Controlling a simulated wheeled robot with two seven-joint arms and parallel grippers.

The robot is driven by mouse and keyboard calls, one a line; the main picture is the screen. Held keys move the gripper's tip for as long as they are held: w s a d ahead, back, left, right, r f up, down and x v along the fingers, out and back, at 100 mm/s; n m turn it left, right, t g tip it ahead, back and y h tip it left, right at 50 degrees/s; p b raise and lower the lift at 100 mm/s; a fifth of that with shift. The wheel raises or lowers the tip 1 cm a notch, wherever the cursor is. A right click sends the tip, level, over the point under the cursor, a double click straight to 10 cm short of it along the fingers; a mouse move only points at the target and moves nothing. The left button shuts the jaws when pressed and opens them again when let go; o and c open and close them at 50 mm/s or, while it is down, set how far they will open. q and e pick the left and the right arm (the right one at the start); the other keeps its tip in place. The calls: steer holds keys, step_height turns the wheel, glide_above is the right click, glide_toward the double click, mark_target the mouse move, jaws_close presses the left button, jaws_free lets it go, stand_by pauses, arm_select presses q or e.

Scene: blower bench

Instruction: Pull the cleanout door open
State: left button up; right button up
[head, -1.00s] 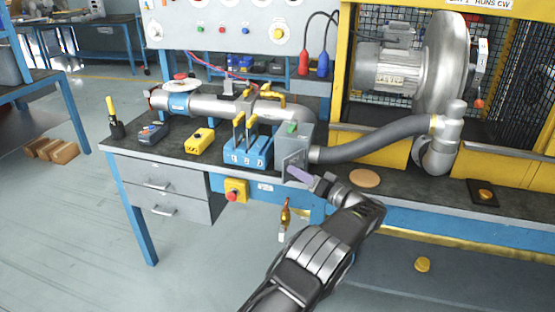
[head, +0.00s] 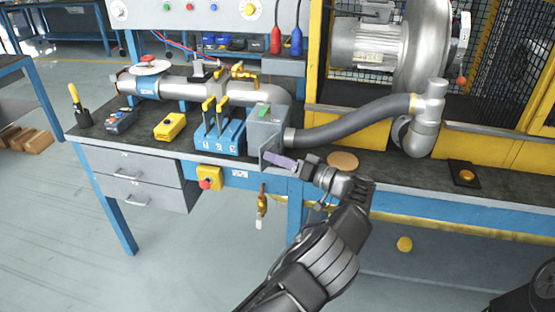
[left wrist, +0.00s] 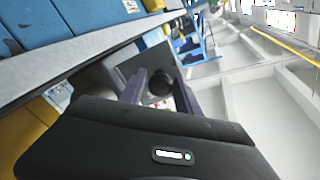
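The cleanout door is a grey panel on the grey box (head: 267,126) at the end of the bench pipe. Its lower edge shows just past my fingers in the head view, and the panel (left wrist: 130,68) also shows in the left wrist view. I cannot tell for sure whether it stands ajar. My left gripper (head: 276,160), with purple fingers, is at the door's front. In the left wrist view, a dark round knob (left wrist: 160,86) sits between the two fingers, which look closed against its sides. My right gripper is not in view.
A grey hose (head: 355,125) runs right from the box to the blower (head: 425,50). Blue valve blocks (head: 220,138) with yellow handles stand left of the box. A yellow switch box (head: 209,178) and a brass fitting (head: 262,203) hang below the bench edge. The floor in front is clear.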

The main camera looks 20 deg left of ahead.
arm_select(q)
steer(key=shift+o, duration=1.3)
steer(key=b+v, duration=0.1)
steer(key=v, duration=0.6)
steer(key=shift+d+b, duration=0.3)
steer(key=shift+d, duration=0.1)
steer(key=shift+s, duration=0.1)
steer(key=shift+c, duration=0.4)
